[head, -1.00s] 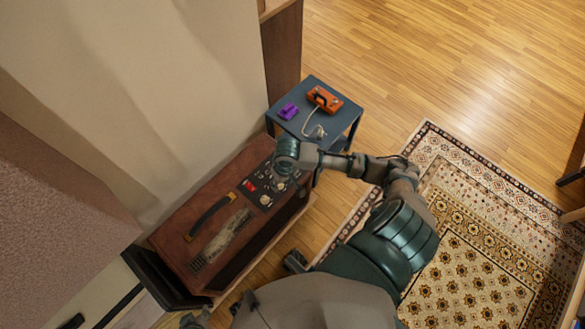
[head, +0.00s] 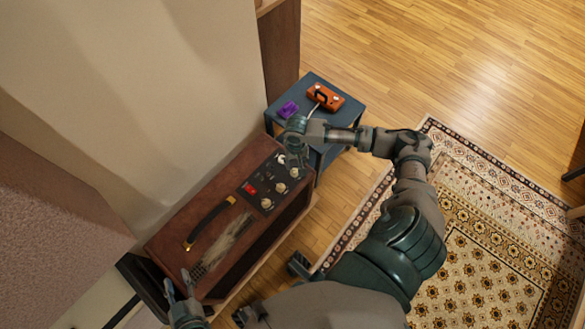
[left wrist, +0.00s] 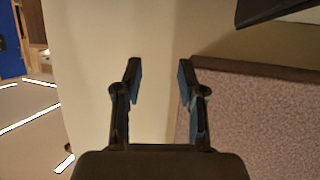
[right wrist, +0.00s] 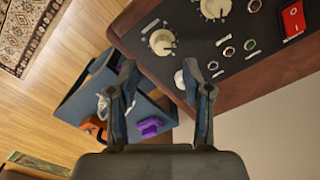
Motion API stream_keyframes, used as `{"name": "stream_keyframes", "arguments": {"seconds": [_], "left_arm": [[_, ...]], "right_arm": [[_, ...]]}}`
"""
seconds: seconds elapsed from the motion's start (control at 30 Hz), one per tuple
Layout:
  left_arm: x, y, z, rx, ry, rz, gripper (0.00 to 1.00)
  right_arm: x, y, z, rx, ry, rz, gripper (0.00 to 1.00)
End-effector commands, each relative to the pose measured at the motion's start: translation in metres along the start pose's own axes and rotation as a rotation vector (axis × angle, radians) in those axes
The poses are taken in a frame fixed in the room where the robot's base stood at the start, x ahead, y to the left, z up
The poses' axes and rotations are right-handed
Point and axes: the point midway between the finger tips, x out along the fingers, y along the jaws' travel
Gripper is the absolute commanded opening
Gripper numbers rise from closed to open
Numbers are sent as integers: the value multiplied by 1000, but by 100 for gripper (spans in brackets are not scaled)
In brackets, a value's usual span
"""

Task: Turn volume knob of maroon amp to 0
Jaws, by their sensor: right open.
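The maroon amp (head: 208,196) stands along the wall in the head view, with a black control panel near its upper right end. The panel has a red switch (head: 249,188) and several pale knobs, one here (head: 280,188). The labels are too small to read. My right gripper (head: 289,140) is open and empty at the panel's far end. In the right wrist view, its fingers (right wrist: 159,72) are beside the panel edge. A cream knob (right wrist: 161,42) is just beyond them, and a small white piece is by the right finger. My left gripper (head: 179,284) is open near the amp's lower left end.
A blue side table (head: 345,117) beyond the amp carries an orange pedal (head: 326,98) and a purple pedal (head: 288,109). The amp's handle (head: 209,223) arches above its top. A patterned rug (head: 480,240) and bare wood floor lie to the right.

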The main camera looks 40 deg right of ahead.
Motion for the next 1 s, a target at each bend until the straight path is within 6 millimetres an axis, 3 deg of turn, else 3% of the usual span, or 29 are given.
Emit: {"name": "stream_keyframes", "arguments": {"seconds": [0.03,0.1,0.3,0.5,0.77,1.0], "left_arm": [[4,1,-4,-3,55,5,40],[5,3,-17,-7,137,11,40],[4,7,-46,-14,324,22,40],[1,10,-59,-15,406,25,40],[0,11,-62,-15,417,26,40],[2,10,-60,-16,413,26,40]], "right_arm": [[15,0,2,0,-6,4,50],[26,-1,2,-1,-4,4,50],[51,-1,2,-1,-2,3,50],[61,0,1,-1,0,0,50],[61,0,0,-1,1,-1,50],[61,-1,1,-2,2,1,0]]}}
